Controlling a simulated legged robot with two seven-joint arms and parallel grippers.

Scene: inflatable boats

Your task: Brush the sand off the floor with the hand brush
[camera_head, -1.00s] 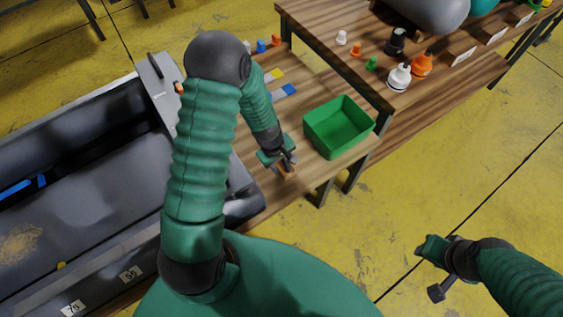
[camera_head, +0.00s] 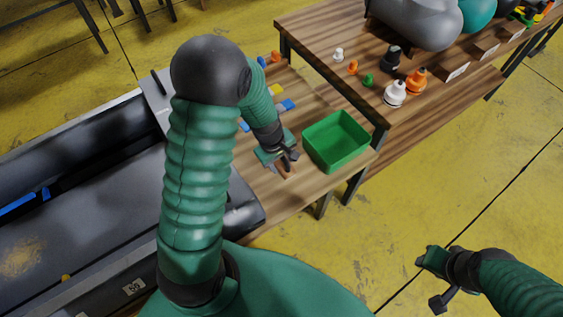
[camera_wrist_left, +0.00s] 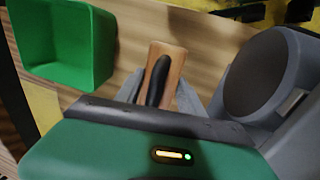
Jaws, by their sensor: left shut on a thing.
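My left gripper (camera_head: 286,160) is low over the wooden bench, left of the green bin. It is shut on a small wooden-handled thing with a dark middle, which looks like the hand brush (camera_wrist_left: 163,78); in the head view only a brown bit shows beneath the fingers. Its bristles cannot be made out. A patch of tan sand (camera_head: 22,257) lies on the grey floor of the inflatable boat (camera_head: 95,225) at the left, well away from the gripper. My right gripper (camera_head: 433,262) hangs over the yellow ground at the lower right; its jaw opening is unclear.
The green bin (camera_head: 335,142) stands on the bench's right end. Yellow and blue patches (camera_head: 283,97) lie behind the gripper. A higher table (camera_head: 345,35) holds valves, caps and rolled material. The boat's dark tube borders the bench.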

